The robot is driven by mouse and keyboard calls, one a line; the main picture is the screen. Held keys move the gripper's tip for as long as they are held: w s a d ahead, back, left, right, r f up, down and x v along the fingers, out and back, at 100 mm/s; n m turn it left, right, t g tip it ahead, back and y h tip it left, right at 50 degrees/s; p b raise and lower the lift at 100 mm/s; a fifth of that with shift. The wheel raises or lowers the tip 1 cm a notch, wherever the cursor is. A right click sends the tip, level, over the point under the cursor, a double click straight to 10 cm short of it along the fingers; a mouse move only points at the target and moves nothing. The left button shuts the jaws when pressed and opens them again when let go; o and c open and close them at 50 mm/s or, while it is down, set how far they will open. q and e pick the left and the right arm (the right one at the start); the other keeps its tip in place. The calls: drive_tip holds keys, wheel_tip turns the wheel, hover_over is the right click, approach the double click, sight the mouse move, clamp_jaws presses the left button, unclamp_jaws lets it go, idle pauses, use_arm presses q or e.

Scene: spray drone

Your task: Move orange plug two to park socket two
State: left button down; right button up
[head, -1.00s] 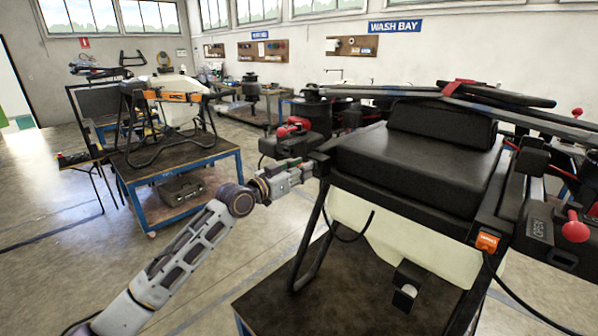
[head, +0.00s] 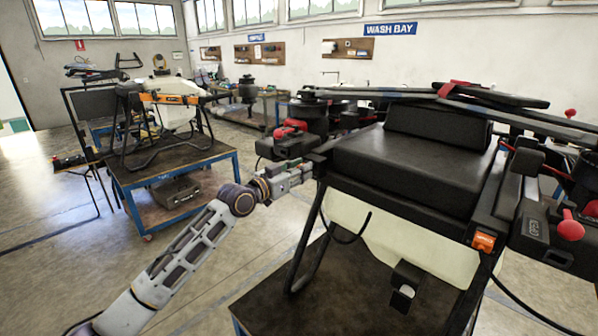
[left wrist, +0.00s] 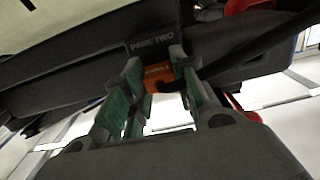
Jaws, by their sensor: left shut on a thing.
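My left gripper (head: 306,171) reaches to the left side of the near drone's dark frame (head: 322,158) in the head view. In the left wrist view its green-padded fingers (left wrist: 158,95) are shut on the orange plug (left wrist: 158,74), with a dark cable at its right. The plug sits right below the raised label PARK TWO (left wrist: 155,42) on the dark bar, at or against it. The socket opening is hidden, so I cannot tell how deep the plug sits. My right gripper is not in view.
Another orange connector (head: 484,242) is on the drone's front right corner. The pale tank (head: 400,240) hangs under the black battery (head: 420,170). Red-knobbed motor arms (head: 290,128) stick out beside my gripper. A second drone stands on a blue cart (head: 180,165) behind left.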

use_arm(q)
drive_tip(key=shift+r, duration=0.1)
drive_tip(key=c, duration=1.5)
unclamp_jaws()
drive_tip(key=o, duration=0.4)
drive_tip(key=shift+w+d, duration=0.1)
drive_tip(key=shift+d, duration=0.05)
drive_tip(key=shift+o, duration=0.2)
drive_tip(key=v, duration=1.2)
drive_tip(key=shift+r, duration=0.1)
